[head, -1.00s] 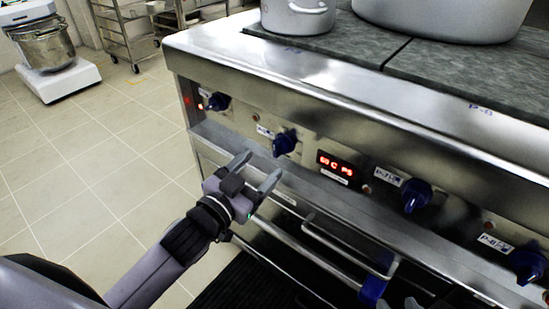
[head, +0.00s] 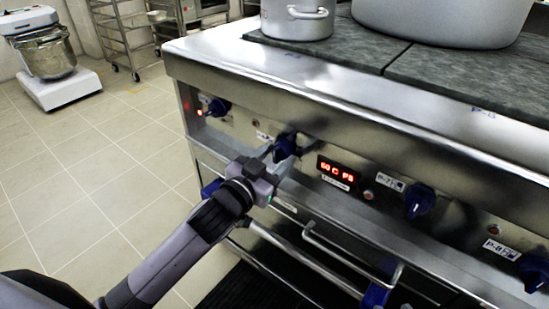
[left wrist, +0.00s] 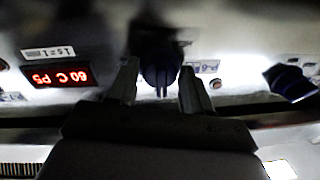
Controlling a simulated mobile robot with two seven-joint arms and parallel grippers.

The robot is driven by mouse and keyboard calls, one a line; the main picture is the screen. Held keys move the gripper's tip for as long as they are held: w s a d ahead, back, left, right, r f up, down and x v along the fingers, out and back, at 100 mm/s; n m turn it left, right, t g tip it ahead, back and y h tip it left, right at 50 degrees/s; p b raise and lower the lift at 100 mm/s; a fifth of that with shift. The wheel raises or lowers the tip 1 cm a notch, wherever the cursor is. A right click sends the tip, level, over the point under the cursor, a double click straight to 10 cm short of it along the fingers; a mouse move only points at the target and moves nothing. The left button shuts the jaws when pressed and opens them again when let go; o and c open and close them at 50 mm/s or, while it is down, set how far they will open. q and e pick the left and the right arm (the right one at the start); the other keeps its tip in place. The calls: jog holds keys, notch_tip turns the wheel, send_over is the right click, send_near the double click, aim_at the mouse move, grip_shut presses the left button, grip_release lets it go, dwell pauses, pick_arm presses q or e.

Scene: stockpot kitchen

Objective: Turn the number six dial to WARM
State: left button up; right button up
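The number six dial is a dark blue knob (head: 285,145) on the stove's front panel, the second from the left. In the left wrist view the knob (left wrist: 160,62) sits between the fingers, beside an upside-down P-6 label (left wrist: 207,67). My left gripper (head: 284,157) is open, with one finger on each side of the knob. A small gap seems to show beside the knob; contact is not clear. The knob's setting cannot be read. My right gripper is not in view.
A red display (head: 337,171) is right of the dial, reading about 60 C P5. Other blue knobs are at the left (head: 218,106), P-7 (head: 420,200) and P-8 (head: 533,270). A steel ledge and oven handle (head: 350,262) lie below. Pots stand on top.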

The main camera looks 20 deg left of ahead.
pick_arm(q)
jog(key=c, duration=0.6)
jog(key=shift+o, duration=0.2)
